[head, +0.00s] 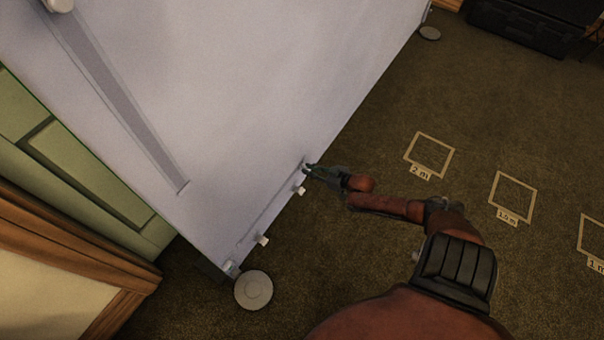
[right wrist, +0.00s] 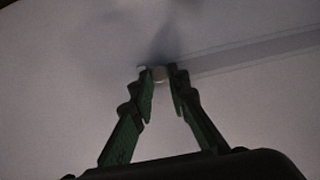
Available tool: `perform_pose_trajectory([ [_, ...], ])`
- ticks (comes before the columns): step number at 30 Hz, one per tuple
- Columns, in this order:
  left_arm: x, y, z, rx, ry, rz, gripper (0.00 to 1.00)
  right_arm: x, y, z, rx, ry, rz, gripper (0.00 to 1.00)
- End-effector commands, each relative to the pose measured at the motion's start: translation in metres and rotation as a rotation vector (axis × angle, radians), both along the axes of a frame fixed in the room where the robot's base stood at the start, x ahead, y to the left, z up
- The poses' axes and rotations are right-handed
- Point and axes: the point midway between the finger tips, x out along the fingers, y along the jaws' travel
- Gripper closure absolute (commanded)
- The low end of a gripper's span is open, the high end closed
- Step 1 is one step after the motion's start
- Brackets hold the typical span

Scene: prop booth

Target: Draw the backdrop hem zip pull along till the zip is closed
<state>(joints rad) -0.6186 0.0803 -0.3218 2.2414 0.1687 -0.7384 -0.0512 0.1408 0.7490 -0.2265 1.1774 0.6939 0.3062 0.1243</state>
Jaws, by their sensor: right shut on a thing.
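The pale backdrop (head: 250,80) fills the upper left of the head view. My right gripper (head: 309,170) is at the hem, shut on the zip pull. In the head view the fingers hide the pull. My left gripper is not in view.
Small white clips (head: 262,240) sit along the backdrop's lower edge. A round grey foot (head: 253,290) stands at the near corner, another (head: 430,33) at the far corner. A green panelled door (head: 80,170) is at left. Carpet with taped squares (head: 429,154) lies open at right.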

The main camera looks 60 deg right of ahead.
Motion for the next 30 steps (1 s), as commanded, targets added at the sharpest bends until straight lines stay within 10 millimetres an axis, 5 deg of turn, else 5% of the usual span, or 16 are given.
perform_pose_trajectory([
  [6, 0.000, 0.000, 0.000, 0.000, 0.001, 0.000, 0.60, 0.001, 0.000, 0.000, 0.001, 0.001, -0.001, 1.00],
  [7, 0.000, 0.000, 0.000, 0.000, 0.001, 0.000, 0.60, 0.000, 0.000, -0.001, 0.001, 0.001, -0.001, 0.84],
  [14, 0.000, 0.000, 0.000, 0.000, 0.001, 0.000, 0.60, -0.001, -0.001, 0.000, 0.001, 0.000, -0.004, 0.68],
  [23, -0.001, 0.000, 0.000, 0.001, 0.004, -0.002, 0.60, -0.002, -0.001, 0.000, 0.001, 0.000, -0.004, 0.68],
  [30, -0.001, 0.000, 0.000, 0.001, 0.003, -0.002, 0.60, -0.028, 0.000, 0.009, 0.003, 0.001, -0.004, 0.68],
])
